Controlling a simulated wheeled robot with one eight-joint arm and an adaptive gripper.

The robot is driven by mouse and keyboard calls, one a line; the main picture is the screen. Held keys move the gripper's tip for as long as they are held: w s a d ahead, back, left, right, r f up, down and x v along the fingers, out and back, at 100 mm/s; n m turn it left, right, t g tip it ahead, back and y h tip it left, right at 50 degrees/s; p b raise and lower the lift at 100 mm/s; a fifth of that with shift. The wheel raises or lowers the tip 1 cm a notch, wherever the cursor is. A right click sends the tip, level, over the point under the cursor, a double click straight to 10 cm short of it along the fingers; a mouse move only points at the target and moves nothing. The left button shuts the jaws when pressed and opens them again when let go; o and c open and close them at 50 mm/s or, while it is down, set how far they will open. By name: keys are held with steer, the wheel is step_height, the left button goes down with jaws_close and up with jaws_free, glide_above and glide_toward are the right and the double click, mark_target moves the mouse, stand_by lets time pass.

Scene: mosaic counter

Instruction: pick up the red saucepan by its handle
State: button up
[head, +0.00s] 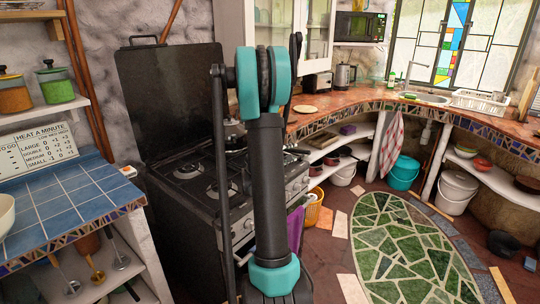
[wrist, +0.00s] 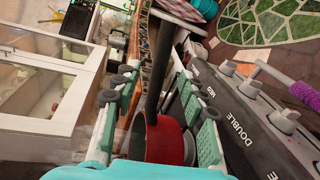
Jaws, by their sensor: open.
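The red saucepan (wrist: 164,142) shows in the wrist view at the lower middle, with its long dark handle (wrist: 163,45) running up the picture. My gripper (wrist: 158,72) is open, with one green-padded finger on each side of the handle and pan. I cannot tell whether a finger touches either. In the head view my arm blocks much of the stove (head: 188,170), and I cannot make out the red saucepan or my gripper's fingers there.
A grey metal pot (wrist: 189,147) is close beside the saucepan. The stove's knob panel (wrist: 250,115) lies at the right of the wrist view, a white cabinet (wrist: 45,90) at the left. In the head view, the blue-tiled counter (head: 60,205) is left and the curved counter (head: 345,115) right.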

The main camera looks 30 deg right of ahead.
mark_target(297, 151)
steer(key=shift+x, duration=2.75)
steer(key=shift+s, duration=0.1)
jaws_close()
